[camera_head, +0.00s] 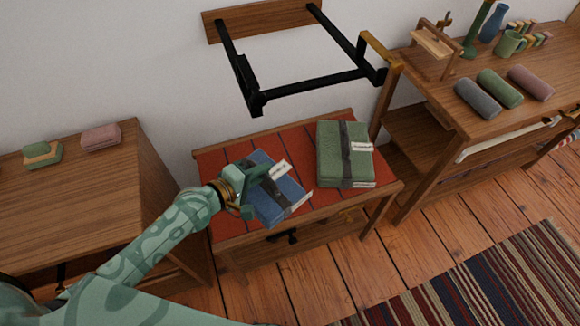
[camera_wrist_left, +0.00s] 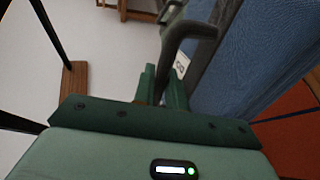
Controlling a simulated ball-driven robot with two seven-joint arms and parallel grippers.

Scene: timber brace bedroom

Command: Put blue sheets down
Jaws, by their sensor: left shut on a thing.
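The blue sheets (camera_head: 279,201) are a folded blue bundle with a dark strap and a white tag. They are at the left part of a small wooden table with a red striped top (camera_head: 232,223), turned at an angle. My left gripper (camera_head: 262,180) is shut on the blue sheets from the left side. In the left wrist view the blue cloth (camera_wrist_left: 245,60) fills the right side, close to the fingers (camera_wrist_left: 165,88). Whether the bundle's underside touches the table top is hard to tell. My right gripper is not in view.
A strapped green bundle (camera_head: 343,155) lies on the same table, right of the blue sheets. A black wall frame (camera_head: 311,90) juts out above. A wooden cabinet (camera_head: 80,190) stands left. A workbench (camera_head: 470,120) with rolled cloths stands right.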

